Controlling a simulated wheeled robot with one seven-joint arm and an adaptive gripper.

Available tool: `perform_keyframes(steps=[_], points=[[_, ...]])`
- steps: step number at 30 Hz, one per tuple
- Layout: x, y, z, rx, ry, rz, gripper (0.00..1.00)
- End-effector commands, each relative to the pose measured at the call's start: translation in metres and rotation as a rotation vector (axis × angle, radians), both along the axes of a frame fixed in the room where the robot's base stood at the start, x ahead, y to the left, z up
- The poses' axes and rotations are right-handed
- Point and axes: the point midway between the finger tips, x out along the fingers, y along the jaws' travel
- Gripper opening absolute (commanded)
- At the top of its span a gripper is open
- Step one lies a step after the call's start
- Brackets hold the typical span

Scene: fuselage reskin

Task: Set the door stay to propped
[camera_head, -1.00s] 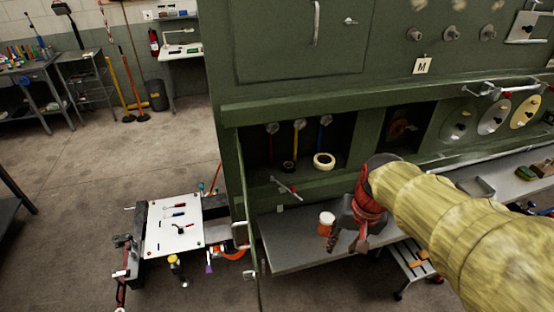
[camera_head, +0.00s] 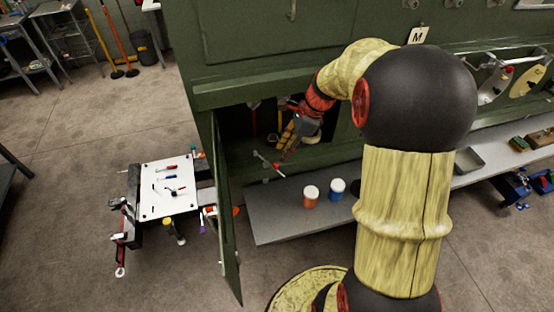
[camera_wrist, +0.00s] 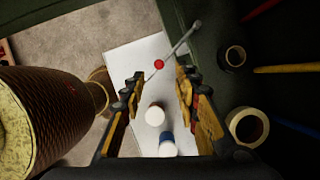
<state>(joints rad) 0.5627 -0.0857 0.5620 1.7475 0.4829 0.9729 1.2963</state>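The door stay (camera_head: 266,162) is a thin metal rod with a red knob at the lower left of the open bay in the green panel. In the wrist view the rod (camera_wrist: 184,38) slants up to the right, with its red knob (camera_wrist: 159,64) just beyond and between my fingertips. The green door (camera_head: 228,215) stands open, nearly edge-on, at the bay's left. My gripper (camera_head: 289,138) is at the bay opening, close to the stay's knob end. In the wrist view my gripper (camera_wrist: 159,86) is open, with nothing visibly held between its fingers.
A grey shelf (camera_head: 275,222) runs below the bay, with an orange jar (camera_head: 311,197) and a blue jar (camera_head: 337,189), both white-lidded. A tape roll (camera_wrist: 247,127) lies inside the bay. A tool cart (camera_head: 150,207) stands left of the door.

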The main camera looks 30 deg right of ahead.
Motion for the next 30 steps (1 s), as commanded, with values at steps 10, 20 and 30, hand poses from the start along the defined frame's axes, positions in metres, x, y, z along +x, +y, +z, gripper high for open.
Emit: perform_keyframes(steps=[10, 20, 30], points=[[0.01, 0.017, -0.047, 0.0, 0.001, 0.004, 0.31], [0.012, 0.02, -0.056, -0.003, -0.001, 0.003, 0.31], [0.012, 0.02, -0.056, -0.003, -0.001, 0.003, 0.18]])
